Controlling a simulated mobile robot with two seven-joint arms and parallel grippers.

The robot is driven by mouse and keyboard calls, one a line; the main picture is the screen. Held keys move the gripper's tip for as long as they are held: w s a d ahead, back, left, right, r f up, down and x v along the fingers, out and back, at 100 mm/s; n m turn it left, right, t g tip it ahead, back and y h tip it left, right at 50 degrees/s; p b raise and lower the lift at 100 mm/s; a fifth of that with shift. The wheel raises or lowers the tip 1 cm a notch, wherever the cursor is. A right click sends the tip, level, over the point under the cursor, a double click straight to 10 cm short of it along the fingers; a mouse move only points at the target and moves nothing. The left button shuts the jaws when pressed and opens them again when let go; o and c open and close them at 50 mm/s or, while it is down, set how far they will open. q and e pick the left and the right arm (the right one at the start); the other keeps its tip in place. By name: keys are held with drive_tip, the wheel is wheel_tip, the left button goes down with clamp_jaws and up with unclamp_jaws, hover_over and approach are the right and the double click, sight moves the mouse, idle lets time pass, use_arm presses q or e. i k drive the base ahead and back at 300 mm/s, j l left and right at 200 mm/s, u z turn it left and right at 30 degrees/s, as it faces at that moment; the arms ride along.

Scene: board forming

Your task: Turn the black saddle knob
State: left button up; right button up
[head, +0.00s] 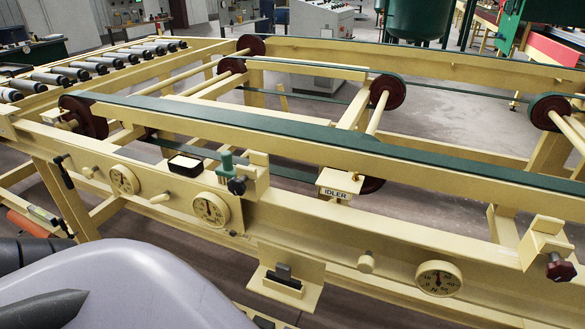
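A small black knob (237,186) sits on the front of a cream saddle block (257,176) on the front rail of the conveyor frame. A green upright piece (226,165) stands just behind and above the knob. Nothing touches the knob.
Two round dials, one (123,180) and another (210,209), flank a dark-framed box (186,164) left of the knob. An IDLER plate (340,184) is to its right. A dark red knob (560,267) and a third dial (438,279) are at far right.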

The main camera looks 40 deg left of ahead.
sight(236, 186)
drive_tip(key=z, duration=1.25)
drive_tip(key=k+j+z, duration=0.35)
drive_tip(key=k+j, duration=1.95)
drive_tip(key=k, duration=0.3)
drive_tip(key=i, duration=0.5)
